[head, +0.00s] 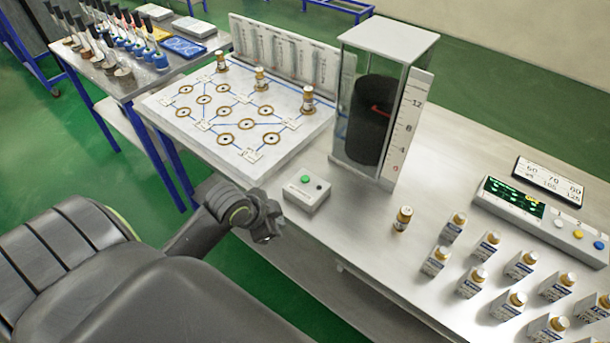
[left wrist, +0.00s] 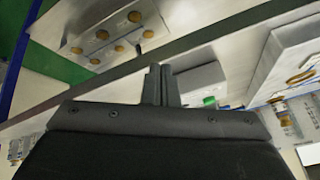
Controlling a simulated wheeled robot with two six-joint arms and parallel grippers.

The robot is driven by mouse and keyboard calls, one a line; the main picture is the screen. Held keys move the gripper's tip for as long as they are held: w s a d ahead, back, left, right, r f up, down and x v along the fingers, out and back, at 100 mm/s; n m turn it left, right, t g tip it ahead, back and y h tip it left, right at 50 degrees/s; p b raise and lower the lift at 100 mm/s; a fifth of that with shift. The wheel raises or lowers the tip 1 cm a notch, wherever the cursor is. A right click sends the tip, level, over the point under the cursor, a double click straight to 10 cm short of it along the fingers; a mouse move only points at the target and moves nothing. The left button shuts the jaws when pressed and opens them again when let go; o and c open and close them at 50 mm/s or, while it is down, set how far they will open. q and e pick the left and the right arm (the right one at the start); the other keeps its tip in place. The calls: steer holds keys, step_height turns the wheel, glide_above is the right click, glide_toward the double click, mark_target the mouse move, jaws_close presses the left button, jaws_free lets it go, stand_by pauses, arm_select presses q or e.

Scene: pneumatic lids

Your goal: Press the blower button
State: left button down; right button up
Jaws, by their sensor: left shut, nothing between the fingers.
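My right gripper is in neither view.
A clear column with a dark cylinder (head: 371,120) and a number scale stands behind the box. A white board with ringed holes (head: 237,110) lies to the left. Several small bottles and a display panel (head: 541,220) are at the right. A second table (head: 120,80) stands far left.

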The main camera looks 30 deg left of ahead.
arm_select(q)
steer(key=w+a+r+m+t+h, duration=0.1)
steer(key=w+r+m, duration=0.35)
steer(key=w, duration=0.25)
step_height(320, 180, up, 8)
steer(key=m+t+h, duration=0.1)
steer(key=m+h, duration=0.1)
steer(key=m, duration=0.1)
glide_above(301, 179)
step_height(301, 179, down, 8)
steer(key=b, duration=0.7)
steer(key=shift+f, duration=0.45)
stand_by(0.7)
